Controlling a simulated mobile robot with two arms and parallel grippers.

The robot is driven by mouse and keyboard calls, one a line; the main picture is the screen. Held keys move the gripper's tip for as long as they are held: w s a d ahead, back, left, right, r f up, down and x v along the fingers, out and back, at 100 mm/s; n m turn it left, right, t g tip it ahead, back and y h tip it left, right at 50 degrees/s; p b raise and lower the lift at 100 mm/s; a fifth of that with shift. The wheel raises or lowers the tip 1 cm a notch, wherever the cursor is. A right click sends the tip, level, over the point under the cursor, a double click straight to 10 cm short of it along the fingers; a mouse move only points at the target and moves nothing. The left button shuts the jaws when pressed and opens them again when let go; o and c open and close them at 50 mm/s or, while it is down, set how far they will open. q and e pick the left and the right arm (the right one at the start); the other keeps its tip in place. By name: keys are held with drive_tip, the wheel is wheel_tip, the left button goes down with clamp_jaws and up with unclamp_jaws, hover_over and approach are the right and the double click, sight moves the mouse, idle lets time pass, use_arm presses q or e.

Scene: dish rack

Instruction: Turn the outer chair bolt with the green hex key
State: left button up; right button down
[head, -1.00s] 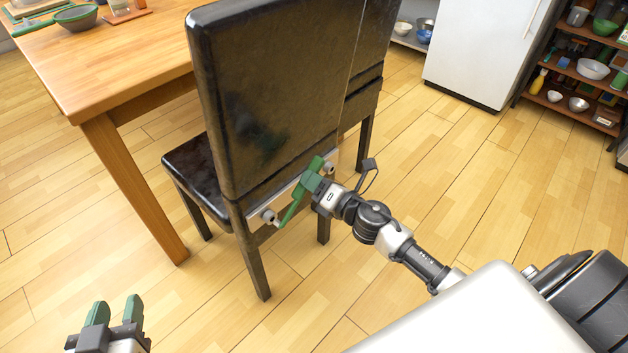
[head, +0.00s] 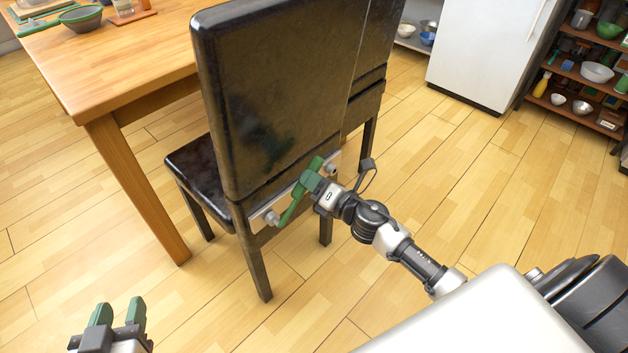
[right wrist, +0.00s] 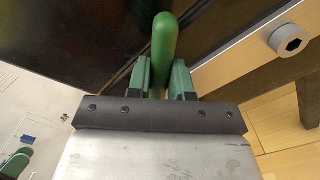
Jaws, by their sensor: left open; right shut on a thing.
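Another bolt (head: 333,167) shows at the plate's right end. In the right wrist view the key (right wrist: 165,45) sticks out between the fingers, and a bolt (right wrist: 292,41) with an empty hex socket is at right. My left gripper (head: 118,312) is open and empty at bottom left.
A white fridge (head: 485,50) and shelves (head: 575,80) stand at the back right. The wooden floor (head: 180,310) between my arms is clear.

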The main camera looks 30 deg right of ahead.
drive_tip(key=shift+w+a, duration=0.1)
drive_tip(key=shift+w, duration=0.2)
drive_tip(key=shift+w+a, duration=0.1)
drive_tip(key=shift+w, duration=0.15)
drive_tip(key=c, duration=0.9)
unclamp_jaws()
drive_tip(key=shift+c, duration=0.2)
drive_tip(key=c, duration=0.4)
